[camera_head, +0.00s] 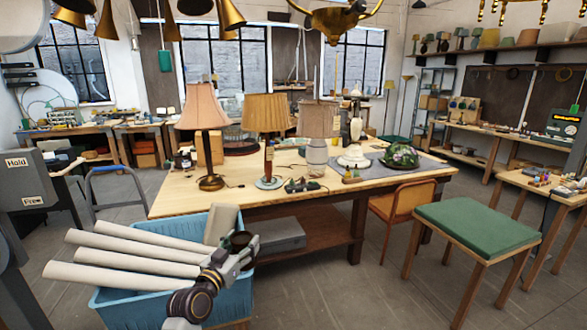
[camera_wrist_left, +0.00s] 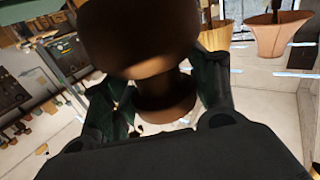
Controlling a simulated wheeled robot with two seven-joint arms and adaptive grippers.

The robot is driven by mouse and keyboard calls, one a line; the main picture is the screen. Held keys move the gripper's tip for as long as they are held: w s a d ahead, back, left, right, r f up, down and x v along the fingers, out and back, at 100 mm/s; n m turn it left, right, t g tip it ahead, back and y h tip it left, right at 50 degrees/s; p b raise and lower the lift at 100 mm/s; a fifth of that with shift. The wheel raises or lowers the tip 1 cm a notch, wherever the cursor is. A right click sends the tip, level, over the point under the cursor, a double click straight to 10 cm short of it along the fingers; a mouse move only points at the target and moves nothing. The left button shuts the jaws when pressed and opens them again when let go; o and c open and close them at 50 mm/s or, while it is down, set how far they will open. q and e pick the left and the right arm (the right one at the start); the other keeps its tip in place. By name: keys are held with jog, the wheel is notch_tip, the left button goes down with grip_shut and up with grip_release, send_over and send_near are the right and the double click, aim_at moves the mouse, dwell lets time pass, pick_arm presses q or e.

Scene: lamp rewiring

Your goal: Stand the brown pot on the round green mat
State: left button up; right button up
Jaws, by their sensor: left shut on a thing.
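My left gripper (camera_head: 238,251) is shut on the brown pot (camera_head: 241,240), above the right side of the blue crate in the head view. In the left wrist view the brown pot (camera_wrist_left: 140,35) looks large and blurred, with a narrow waist between the two fingers of my left gripper (camera_wrist_left: 165,85). The pot's base is partly hidden by the fingers and wrist. I cannot make out a round green mat in either view. My right gripper is not in view.
A blue crate (camera_head: 118,302) with several pale rolls stands before the wooden table (camera_head: 225,200). Lamps and a green glass shade (camera_head: 399,156) stand on the table. An orange chair (camera_head: 402,203) and a green-topped bench (camera_head: 475,229) are at the right. Floor shows between them.

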pick_arm(q)
jog(key=s+a+f+n+y, duration=0.2)
jog(key=s+a+f+y, duration=0.1)
jog(key=s+f, duration=0.5)
jog(key=s+a+f+n+t+y, duration=0.1)
jog(key=s+a+f+y, duration=0.1)
jog(key=s+f, duration=0.6)
notch_tip(320, 180, down, 4)
jog(key=shift+s+a+r+n+y, duration=0.2)
jog(key=shift+s+a+n+y, duration=0.2)
jog(key=shift+a, duration=0.4)
jog(key=shift+w, duration=0.1)
